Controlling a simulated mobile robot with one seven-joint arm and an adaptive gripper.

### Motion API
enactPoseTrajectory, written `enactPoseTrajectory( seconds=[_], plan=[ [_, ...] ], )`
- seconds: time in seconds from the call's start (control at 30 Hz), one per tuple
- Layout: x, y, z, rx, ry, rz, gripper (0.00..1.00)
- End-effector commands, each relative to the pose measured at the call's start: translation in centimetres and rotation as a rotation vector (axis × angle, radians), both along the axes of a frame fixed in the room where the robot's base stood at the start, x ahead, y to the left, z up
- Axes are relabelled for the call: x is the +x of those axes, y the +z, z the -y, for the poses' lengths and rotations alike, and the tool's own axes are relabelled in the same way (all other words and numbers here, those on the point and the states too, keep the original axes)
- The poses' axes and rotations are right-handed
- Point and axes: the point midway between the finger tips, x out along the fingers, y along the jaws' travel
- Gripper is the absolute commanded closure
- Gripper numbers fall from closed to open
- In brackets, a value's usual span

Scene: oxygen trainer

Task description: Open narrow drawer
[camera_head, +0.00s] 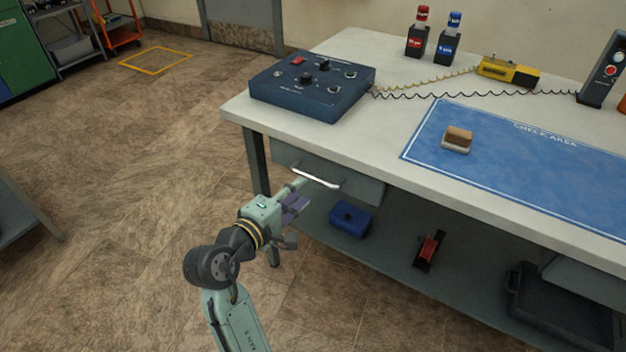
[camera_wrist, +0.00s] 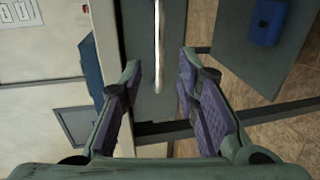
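The narrow drawer (camera_head: 350,185) is a grey-green front under the left end of the white workbench. Its bar handle (camera_head: 316,177) is pale metal and runs along the upper part of the front. The drawer looks shut or nearly so. My gripper (camera_head: 296,212) is just in front of the drawer, near the handle's left part. In the wrist view my gripper (camera_wrist: 157,85) is open, with purple pads apart. The handle (camera_wrist: 157,45) shows ahead between the fingers, on the drawer front (camera_wrist: 172,60). I cannot tell whether a finger touches it.
The workbench top (camera_head: 370,130) overhangs the drawer. A blue control box (camera_head: 305,95) stands above it. A bench leg (camera_head: 257,165) is left of the drawer. A lower shelf holds a blue box (camera_head: 350,219) and a red-black item (camera_head: 429,250).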

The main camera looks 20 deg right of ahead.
Motion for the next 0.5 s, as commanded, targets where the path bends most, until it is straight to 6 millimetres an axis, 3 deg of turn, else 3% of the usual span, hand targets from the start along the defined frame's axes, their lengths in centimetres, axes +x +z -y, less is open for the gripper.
enactPoseTrajectory(
  seconds=[0.23,0.5],
  plan=[
    [2.9,-0.8,3.7,0.002,-0.001,0.001,0.7],
    [4.4,-1.4,5.6,0.002,0.002,0.003,0.7]
  ],
)
